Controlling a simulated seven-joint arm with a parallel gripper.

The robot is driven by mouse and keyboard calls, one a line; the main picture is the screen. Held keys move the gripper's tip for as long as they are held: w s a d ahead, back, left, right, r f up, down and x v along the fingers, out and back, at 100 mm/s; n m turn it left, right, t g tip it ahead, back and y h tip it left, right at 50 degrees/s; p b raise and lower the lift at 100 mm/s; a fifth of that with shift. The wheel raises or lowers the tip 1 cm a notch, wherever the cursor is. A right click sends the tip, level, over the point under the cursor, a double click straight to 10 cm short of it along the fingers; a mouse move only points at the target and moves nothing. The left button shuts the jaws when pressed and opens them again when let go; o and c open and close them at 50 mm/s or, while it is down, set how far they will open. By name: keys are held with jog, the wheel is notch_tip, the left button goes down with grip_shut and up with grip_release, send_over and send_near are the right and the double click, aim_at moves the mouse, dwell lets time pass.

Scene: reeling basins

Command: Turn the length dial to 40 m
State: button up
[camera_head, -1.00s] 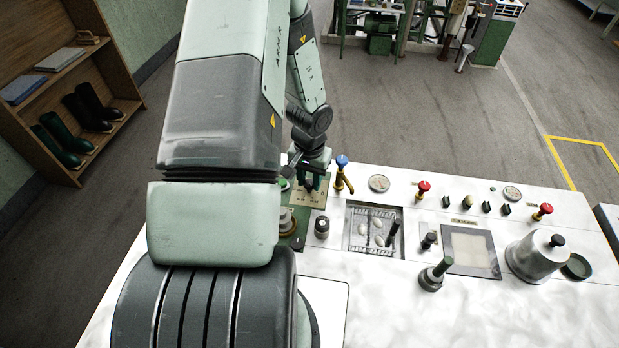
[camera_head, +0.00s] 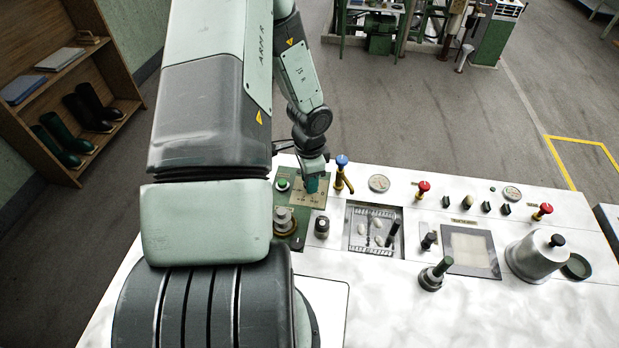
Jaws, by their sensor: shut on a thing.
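The tan dial plate (camera_head: 297,200) with small markings lies near the back left of the white console. My gripper (camera_head: 312,185) points down over the plate's right part and is shut on the length dial. The dial's knob is hidden under the fingers, and its pointer and the numbers are too small to read. A green button (camera_head: 282,184) is at the plate's left edge.
A blue-topped lever (camera_head: 342,168) stands close to the right of my gripper. A round metal knob (camera_head: 284,219) and a dark-capped knob (camera_head: 321,227) are in front. A recessed basin (camera_head: 352,246) and red-topped knobs (camera_head: 424,187) are further right.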

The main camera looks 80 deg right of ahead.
jog(key=shift+m, duration=1.1)
jog(key=o, duration=1)
jog(key=shift+o, duration=0.2)
notch_tip(320, 180, up, 11)
